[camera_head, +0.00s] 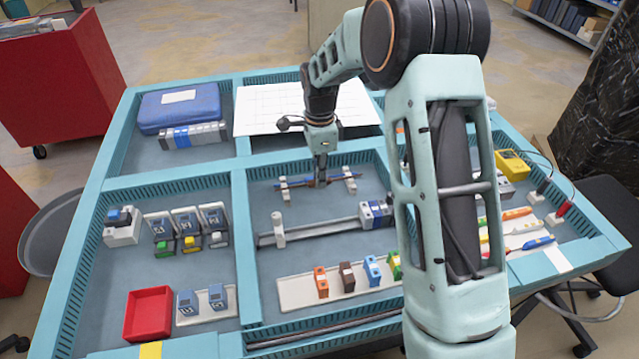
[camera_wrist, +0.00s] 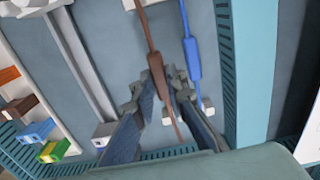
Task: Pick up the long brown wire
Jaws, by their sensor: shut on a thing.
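The long brown wire (camera_wrist: 157,68) has a thick brown middle and runs lengthwise through the wrist view. My gripper (camera_wrist: 166,84) is shut on it near the thick part, with one finger on each side. The blue wire (camera_wrist: 193,58) lies beside it, apart from the fingers. In the head view my gripper (camera_head: 320,181) points down between two white holders, left (camera_head: 283,190) and right (camera_head: 350,181). The blue wire (camera_head: 294,184) spans these holders. The brown wire is mostly hidden there by the fingers. I cannot tell whether it touches the holders.
A rail (camera_head: 325,231) with a blue-and-white block (camera_head: 376,213) lies in front of my gripper. A pale strip (camera_head: 296,292) holds several coloured blocks. Teal dividers (camera_head: 241,215) edge the compartment. A white sheet (camera_head: 262,108) lies behind. My arm covers part of the right side.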

